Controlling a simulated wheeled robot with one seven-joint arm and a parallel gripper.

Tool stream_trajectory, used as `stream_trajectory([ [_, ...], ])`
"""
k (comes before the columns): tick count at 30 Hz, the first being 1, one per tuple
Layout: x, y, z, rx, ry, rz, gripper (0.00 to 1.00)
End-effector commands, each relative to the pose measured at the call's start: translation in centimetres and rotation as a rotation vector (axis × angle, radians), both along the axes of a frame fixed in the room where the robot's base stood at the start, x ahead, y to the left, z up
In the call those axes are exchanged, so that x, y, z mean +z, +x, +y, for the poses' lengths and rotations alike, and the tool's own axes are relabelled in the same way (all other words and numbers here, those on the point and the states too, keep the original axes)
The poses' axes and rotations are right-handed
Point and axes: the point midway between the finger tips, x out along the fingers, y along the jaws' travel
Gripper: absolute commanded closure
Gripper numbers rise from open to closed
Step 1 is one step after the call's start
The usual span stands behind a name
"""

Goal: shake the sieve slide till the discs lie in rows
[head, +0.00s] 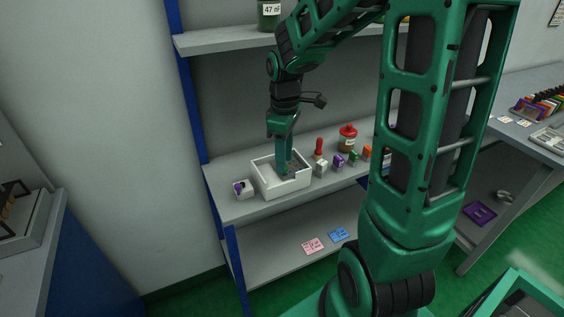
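My gripper (288,170) points down into a white open-topped box (266,186) on the middle board of the shelf unit. The fingertips are below the box's rim, beside or on something small and grey inside. They are too small and shaded to tell whether they are open, shut or holding anything. I cannot make out a sieve slide or discs for certain in this view. My own arm hides part of the shelf's right side.
Left of the box stands a small white-and-purple block (243,189). Right of it are a red-handled item (319,149), a red-capped jar (347,138) and several small coloured blocks. Pink (312,246) and blue (339,234) cards lie below. A bench (528,131) stands right.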

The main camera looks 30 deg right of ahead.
Motion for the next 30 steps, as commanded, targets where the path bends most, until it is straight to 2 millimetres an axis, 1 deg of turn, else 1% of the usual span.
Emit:
stream_trajectory([
  [3, -1.2, 0.0, 0.0, 0.000, 0.000, 0.001, 0.65],
  [6, -1.7, 0.0, 0.0, 0.000, -0.001, 0.001, 0.65],
  [15, -1.9, 0.0, 0.0, 0.000, -0.001, -0.001, 0.65],
  [16, -1.9, 0.0, 0.0, 0.000, -0.001, -0.001, 0.67],
  [17, -1.9, 0.0, 0.0, 0.000, -0.001, -0.001, 0.74],
  [18, -1.9, 0.0, 0.0, 0.000, -0.001, -0.001, 0.84],
  [20, -1.9, 0.0, 0.0, 0.000, -0.001, -0.001, 0.98],
  [21, -1.9, 0.0, 0.0, 0.000, -0.001, -0.001, 1.00],
  [30, -1.9, 0.0, -0.4, -0.013, -0.002, -0.001, 1.00],
])
